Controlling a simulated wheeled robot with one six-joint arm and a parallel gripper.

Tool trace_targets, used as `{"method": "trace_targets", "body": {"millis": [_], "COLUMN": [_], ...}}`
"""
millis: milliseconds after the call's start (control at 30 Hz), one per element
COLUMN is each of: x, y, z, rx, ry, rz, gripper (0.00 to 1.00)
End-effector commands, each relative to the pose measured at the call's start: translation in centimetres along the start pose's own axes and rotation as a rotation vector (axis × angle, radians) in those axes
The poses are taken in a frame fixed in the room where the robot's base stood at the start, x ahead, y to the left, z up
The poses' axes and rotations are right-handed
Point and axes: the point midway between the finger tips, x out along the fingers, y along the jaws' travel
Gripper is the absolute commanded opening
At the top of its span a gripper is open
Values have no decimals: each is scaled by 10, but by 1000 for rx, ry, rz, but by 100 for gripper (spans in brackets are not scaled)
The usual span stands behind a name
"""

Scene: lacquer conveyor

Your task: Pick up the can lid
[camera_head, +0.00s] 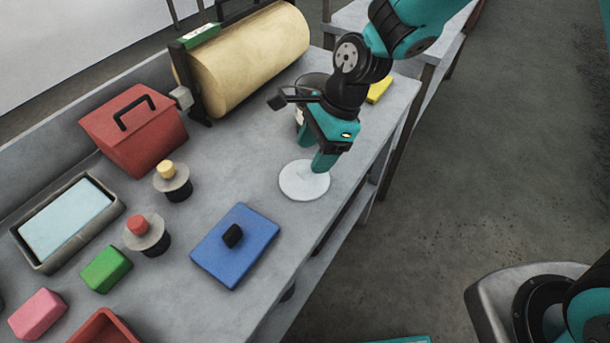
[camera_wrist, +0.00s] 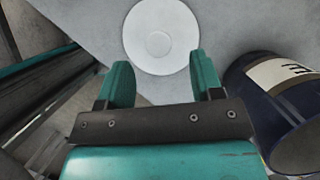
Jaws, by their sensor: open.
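The can lid (camera_head: 304,182) is a flat white disc lying on the grey table near its right edge. In the wrist view the lid (camera_wrist: 160,36) shows a small raised round centre, just beyond and between my fingertips. My gripper (camera_head: 322,158) is above the lid, and one finger covers part of the lid's upper edge in the head view. In the wrist view my gripper (camera_wrist: 160,78) has its two teal fingers wide apart with nothing between them. I cannot tell the exact height of the fingers above the lid.
A dark labelled can (camera_wrist: 282,105) stands close to the right finger in the wrist view. A blue lid with a black knob (camera_head: 236,246), a red box (camera_head: 134,130) and a large yellow roll (camera_head: 250,60) are on the table.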

Motion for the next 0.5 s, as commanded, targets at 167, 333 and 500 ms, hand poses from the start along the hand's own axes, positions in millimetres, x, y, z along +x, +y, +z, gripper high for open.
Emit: {"method": "trace_targets", "body": {"millis": [167,333,500], "x": [29,45,46], "y": [3,2,2], "z": [3,2,2], "rx": [-1,0,0], "ry": [0,0,0], "rz": [6,1,0], "gripper": [60,60,60]}}
